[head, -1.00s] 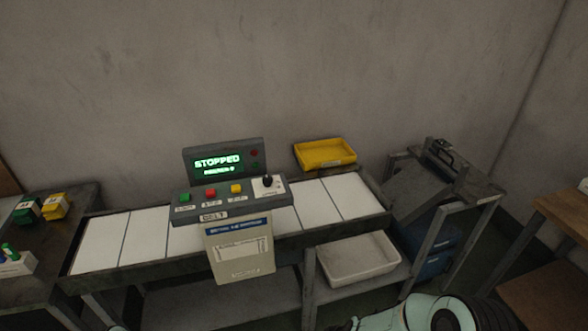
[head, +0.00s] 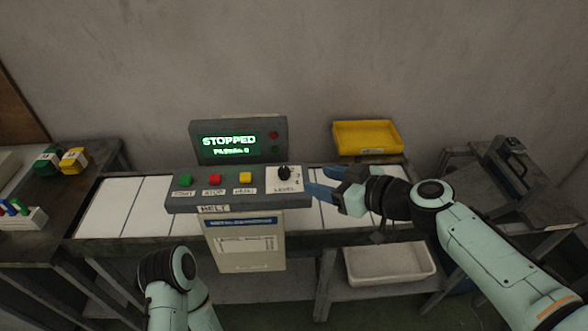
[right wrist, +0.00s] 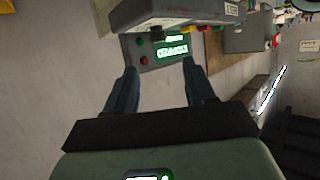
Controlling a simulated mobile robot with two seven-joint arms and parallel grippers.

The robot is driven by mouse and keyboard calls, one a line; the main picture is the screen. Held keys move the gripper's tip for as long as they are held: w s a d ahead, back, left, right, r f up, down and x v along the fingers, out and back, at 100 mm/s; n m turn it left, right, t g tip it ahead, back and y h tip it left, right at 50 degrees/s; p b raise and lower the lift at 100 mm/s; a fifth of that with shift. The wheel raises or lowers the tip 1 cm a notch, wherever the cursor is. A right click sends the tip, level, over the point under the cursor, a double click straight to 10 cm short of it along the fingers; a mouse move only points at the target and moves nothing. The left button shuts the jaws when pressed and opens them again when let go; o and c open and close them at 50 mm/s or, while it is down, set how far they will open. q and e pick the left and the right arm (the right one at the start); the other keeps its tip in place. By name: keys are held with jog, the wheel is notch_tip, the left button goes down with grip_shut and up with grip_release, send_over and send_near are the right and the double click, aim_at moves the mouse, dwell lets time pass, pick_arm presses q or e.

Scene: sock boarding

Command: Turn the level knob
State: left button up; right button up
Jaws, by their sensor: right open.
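The level knob (head: 283,172) is a small black knob on a white plate marked LEVEL, at the right end of the grey control panel (head: 190,204). My right gripper (head: 316,182) is open and empty, just right of the knob and apart from it, with its blue fingers pointing left at the panel.
Green (head: 185,181), red (head: 215,178) and yellow (head: 245,177) buttons sit left of the knob. The screen (head: 229,144) reads STOPPED. A yellow tray (head: 367,138) stands behind the white belt (head: 140,205); a white bin (head: 388,264) sits below.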

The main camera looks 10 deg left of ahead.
aim_at(287, 172)
jog(key=p+x, duration=0.1)
jog(key=x, duration=0.9)
jog(key=shift+w+f, duration=0.15)
jog(key=shift+w, duration=0.1)
jog(key=c, duration=1)
